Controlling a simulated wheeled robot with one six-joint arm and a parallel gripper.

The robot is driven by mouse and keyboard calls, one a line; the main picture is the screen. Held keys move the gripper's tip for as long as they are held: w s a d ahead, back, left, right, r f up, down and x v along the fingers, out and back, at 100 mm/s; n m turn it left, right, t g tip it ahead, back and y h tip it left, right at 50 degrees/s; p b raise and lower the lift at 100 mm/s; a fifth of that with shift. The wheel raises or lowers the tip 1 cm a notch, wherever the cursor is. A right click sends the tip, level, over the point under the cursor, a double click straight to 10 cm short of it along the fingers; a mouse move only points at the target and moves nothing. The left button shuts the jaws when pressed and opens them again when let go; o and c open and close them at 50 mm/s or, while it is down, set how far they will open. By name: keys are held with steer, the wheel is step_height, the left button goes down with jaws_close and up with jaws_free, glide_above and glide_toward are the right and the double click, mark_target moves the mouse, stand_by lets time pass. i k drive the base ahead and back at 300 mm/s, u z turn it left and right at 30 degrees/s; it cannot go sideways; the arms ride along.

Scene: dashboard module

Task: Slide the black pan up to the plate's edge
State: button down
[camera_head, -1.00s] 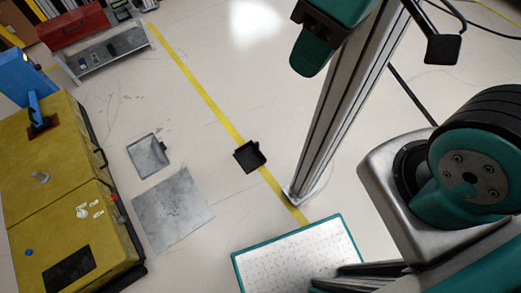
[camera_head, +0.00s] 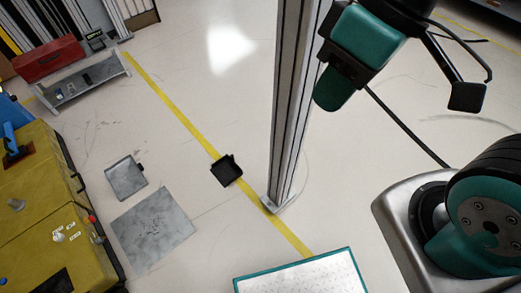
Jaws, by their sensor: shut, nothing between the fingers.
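The black pan (camera_head: 227,170) lies on the pale floor, on the yellow line. It looks like a shallow square tray with raised sides. The plate, a flat grey metal sheet (camera_head: 153,228), lies on the floor to its lower left. A strip of bare floor separates the two. Teal and black arm parts show at the upper right and right, but I cannot make out my gripper's fingers. Nothing is seen touching the pan.
A grey square pan (camera_head: 127,178) lies just above the plate. A yellow cabinet (camera_head: 38,210) stands at the left. An upright metal post (camera_head: 290,130) stands right of the black pan. A white panel with a teal edge (camera_head: 300,275) is at the bottom. Floor above the black pan is clear.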

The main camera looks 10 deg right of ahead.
mark_target(226, 170)
steer(key=z, duration=1.3)
steer(key=i, duration=3.45)
steer(key=u, duration=3.45)
steer(key=i, duration=0.55)
